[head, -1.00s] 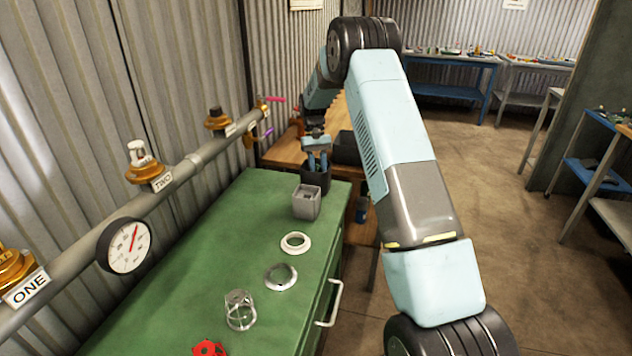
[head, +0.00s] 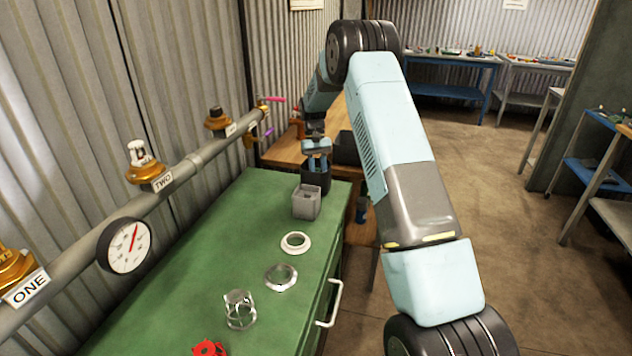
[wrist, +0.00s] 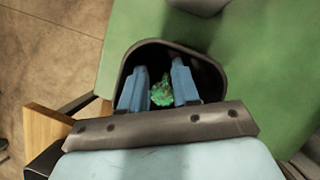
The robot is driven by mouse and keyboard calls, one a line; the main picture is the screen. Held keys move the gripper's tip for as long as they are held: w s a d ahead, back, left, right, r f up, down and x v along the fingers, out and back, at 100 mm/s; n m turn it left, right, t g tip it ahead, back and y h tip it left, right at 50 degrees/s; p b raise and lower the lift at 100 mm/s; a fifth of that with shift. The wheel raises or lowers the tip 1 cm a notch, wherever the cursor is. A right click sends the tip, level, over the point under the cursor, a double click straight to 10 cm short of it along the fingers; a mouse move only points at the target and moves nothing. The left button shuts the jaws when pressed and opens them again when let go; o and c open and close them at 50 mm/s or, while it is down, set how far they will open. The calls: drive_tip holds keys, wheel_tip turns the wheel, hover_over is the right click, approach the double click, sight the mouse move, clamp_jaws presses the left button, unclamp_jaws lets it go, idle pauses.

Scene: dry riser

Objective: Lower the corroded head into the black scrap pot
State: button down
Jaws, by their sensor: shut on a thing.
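The black scrap pot (head: 316,180) stands at the far end of the green bench, behind a grey box. My gripper (head: 318,163) points down at the pot's mouth in the head view. In the wrist view my gripper (wrist: 160,88) has its two blue fingers inside the outline of the pot (wrist: 215,73). The green, crusted corroded head (wrist: 162,92) is between the fingertips, and the gripper is shut on it. The pot's dark inside surrounds it. The head is hidden in the head view, and I cannot tell how far it is above the pot's floor.
On the green bench (head: 215,270) are the grey box (head: 306,203), a white ring (head: 295,243), a metal ring (head: 280,277), a wire cage (head: 240,310) and a red part (head: 209,348). A pipe with a gauge (head: 125,246) runs along the left wall.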

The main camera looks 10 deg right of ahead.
drive_tip(key=shift+f, duration=1.15)
idle(0.8)
drive_tip(key=c, duration=0.8)
unclamp_jaws()
drive_tip(key=shift+o, duration=0.2)
drive_tip(key=shift+r, duration=0.1)
drive_tip(key=v, duration=1.3)
drive_tip(key=s+r+t, duration=0.2)
drive_tip(key=s+r, duration=0.7)
drive_tip(key=r, duration=0.5)
drive_tip(key=s+r+t, duration=0.3)
drive_tip(key=s+r, duration=0.2)
drive_tip(key=s, duration=0.8)
drive_tip(key=s+r+t, duration=0.2)
drive_tip(key=s+r, duration=0.3)
drive_tip(key=s, duration=0.9)
drive_tip(key=s+f+t, duration=0.1)
drive_tip(key=s+f, duration=0.1)
drive_tip(key=s, duration=0.5)
drive_tip(key=s+f+t, duration=0.2)
drive_tip(key=s+f, duration=0.1)
drive_tip(key=s, duration=0.5)
drive_tip(key=shift+s+a, duration=0.15)
drive_tip(key=shift+s, duration=0.05)
